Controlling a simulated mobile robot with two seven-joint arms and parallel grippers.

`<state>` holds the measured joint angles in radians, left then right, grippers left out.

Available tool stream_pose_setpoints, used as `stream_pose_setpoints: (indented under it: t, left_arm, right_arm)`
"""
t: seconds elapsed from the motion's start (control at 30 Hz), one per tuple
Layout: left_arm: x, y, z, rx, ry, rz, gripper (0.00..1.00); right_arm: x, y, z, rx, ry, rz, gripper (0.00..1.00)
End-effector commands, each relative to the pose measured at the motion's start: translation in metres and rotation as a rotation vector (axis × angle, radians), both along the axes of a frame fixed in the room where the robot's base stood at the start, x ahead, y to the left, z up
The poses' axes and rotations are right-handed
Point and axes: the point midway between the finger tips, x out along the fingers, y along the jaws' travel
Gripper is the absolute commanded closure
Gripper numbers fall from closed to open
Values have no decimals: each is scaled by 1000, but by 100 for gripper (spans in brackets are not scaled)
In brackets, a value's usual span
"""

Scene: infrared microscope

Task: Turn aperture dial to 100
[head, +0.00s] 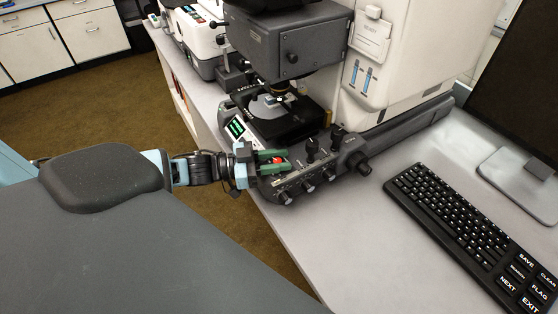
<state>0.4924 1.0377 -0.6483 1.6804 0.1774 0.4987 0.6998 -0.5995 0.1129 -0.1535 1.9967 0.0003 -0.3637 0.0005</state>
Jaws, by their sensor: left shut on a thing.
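The infrared microscope (284,45) stands on the light bench, with a dark control base (300,172) at its front. My left gripper (280,160) reaches in from the left over the left end of this base. Its two green fingers are shut on a small red-marked dial (282,160), which they partly hide. I take this to be the aperture dial, but its label and scale cannot be read. My right gripper is not in view.
Small knobs (308,187) line the base front, and taller black knobs (311,148) stand right of my gripper. A large side knob (358,163) sticks out at right. A small green-lit display (235,128) is behind my gripper. A keyboard (445,220) lies right; the front bench is clear.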

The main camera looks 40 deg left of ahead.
Motion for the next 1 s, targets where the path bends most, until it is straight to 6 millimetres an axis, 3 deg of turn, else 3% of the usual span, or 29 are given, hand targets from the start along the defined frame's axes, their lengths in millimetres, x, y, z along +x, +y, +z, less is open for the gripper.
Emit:
stream_pose_setpoints:
  t: [0.13, 0.5, 0.53, 0.67, 1.0]
  left_arm:
    - [0, 0, -3, 3, 1, -50, 93]
    - [-1, 0, 0, 0, 1, -65, 93]
    - [-1, 0, 0, 0, 1, -65, 68]
    - [-1, 0, 0, 0, 1, -64, 51]
    - [-2, 3, -1, 1, 3, -63, 50]
  right_arm:
    - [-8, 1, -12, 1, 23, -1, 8]
    - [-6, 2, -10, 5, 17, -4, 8]
    - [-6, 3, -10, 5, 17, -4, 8]
    - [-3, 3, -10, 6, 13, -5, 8]
    - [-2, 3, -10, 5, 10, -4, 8]
